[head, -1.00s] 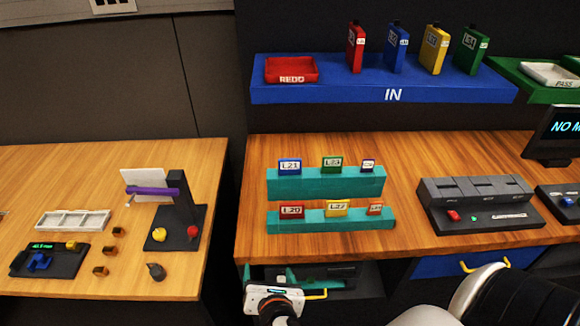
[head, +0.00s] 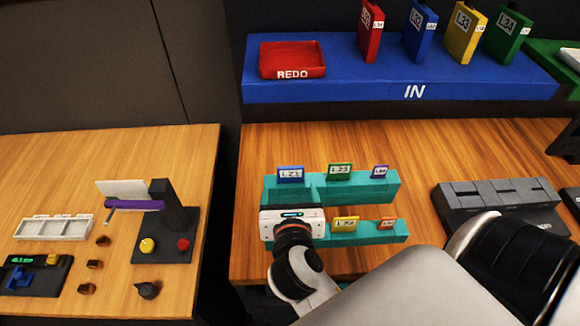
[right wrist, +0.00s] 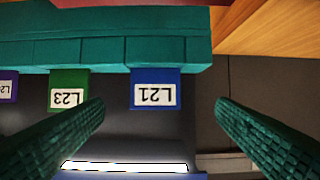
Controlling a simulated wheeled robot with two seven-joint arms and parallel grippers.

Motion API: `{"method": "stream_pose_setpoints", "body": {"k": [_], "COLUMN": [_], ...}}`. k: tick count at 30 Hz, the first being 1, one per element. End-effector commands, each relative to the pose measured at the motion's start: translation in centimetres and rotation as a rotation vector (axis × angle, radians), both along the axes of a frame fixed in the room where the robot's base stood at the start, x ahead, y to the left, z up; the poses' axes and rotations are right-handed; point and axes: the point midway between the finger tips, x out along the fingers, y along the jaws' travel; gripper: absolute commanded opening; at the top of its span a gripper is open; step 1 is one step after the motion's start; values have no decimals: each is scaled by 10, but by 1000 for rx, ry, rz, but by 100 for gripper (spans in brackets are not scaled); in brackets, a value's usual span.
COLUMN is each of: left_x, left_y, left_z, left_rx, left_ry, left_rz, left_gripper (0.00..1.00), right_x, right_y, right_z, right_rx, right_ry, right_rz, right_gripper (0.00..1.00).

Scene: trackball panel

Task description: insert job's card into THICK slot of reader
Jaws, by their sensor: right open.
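Two teal racks hold cards upright. The back rack (head: 335,190) holds blue L21 (head: 290,174), green L23 (head: 340,171) and a small purple card (head: 380,171). The front rack (head: 375,236) shows yellow L22 (head: 345,223) and a small orange card (head: 388,223). My right gripper (right wrist: 160,102) is open and empty, its fingers spread either side of blue L21 (right wrist: 155,92) in the right wrist view, apart from it. Its body hides the front rack's left end. The dark grey reader (head: 485,192) is at right, partly hidden by my arm; I cannot tell its thick slot. My left gripper is not in view.
A blue IN shelf (head: 335,90) stands behind, with a red REDO tray (head: 292,60) and several coloured job blocks. A separate table (head: 110,150) at left carries a stand, knobs and a white tray (head: 55,228). Bare wood lies between racks and reader.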

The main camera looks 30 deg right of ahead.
Motion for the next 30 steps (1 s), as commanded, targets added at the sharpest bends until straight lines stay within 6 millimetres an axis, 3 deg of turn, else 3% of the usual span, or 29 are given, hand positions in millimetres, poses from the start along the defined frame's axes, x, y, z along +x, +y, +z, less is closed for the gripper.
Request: {"method": "stream_pose_setpoints", "body": {"k": [9,22,30], "left_x": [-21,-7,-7], "left_y": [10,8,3], "left_z": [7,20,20], "left_rx": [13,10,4], "left_ry": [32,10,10], "left_rz": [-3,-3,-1], "left_gripper": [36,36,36], "right_x": [39,76,81], "right_y": [-24,-54,-57], "right_z": [-13,-27,-30], "right_rx": [0,2,2], "right_ry": [-1,-2,-1], "right_rz": [0,1,2], "right_gripper": [80,80,80]}}
